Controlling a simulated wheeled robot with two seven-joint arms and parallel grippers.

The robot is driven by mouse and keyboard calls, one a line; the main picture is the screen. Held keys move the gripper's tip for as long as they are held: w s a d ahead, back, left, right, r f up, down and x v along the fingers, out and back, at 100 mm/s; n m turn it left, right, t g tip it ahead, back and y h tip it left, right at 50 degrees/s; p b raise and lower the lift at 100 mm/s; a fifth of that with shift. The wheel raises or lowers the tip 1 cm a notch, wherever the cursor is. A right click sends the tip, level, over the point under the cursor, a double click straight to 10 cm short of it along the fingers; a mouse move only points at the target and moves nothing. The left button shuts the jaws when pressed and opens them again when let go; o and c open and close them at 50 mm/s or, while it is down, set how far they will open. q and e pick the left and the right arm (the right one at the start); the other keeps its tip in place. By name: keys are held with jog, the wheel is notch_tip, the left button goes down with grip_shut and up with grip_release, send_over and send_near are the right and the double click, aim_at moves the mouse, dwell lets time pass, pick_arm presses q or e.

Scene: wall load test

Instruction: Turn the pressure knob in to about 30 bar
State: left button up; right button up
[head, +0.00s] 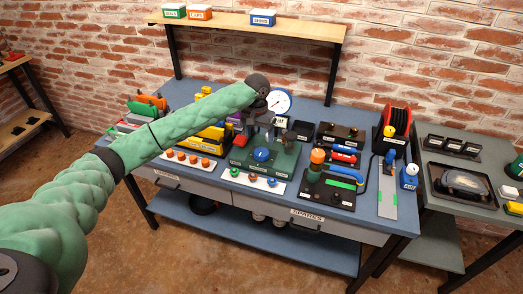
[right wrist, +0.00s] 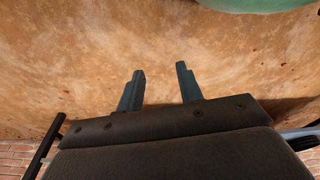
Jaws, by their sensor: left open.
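A blue round knob (head: 262,154) sits at the front of a green unit (head: 285,163) on the blue workbench; I take it for the pressure knob. A white dial gauge (head: 280,102) stands behind it, and its reading is too small to tell. My left gripper (head: 262,122) is open above and behind the blue knob, apart from it, beside the gauge; the arm and wrist partly hide the gauge's left edge. My right gripper (right wrist: 160,88) is open and empty in the right wrist view, over bare brown floor.
The workbench (head: 310,110) also holds a red-and-black reel (head: 397,119), an orange-topped device (head: 317,160) and yellow blocks (head: 211,134). Small knobs line white strips (head: 238,178) at the front edge. A shelf (head: 240,22) with boxes stands behind. A grey table (head: 455,185) is at right.

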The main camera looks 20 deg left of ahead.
aim_at(261, 152)
pick_arm(q)
jog(key=shift+d+f+p, duration=0.15)
jog(key=shift+f+p, duration=0.5)
jog(key=shift+f, duration=1.25)
jog(key=shift+d+f+p, duration=0.15)
jog(key=shift+f+p, duration=0.5)
jog(key=shift+f, duration=1.2)
pick_arm(e)
jog(key=shift+s+d+f, duration=0.4)
jog(key=shift+f, duration=0.4)
jog(key=shift+s+d+f, duration=0.4)
jog(key=shift+f, duration=0.45)
jog(key=shift+s+d+f, duration=0.4)
jog(key=shift+f, duration=0.4)
pick_arm(q)
jog(key=shift+c, duration=0.2)
jog(key=c, duration=0.9)
pick_arm(e)
jog(key=shift+d, duration=0.1)
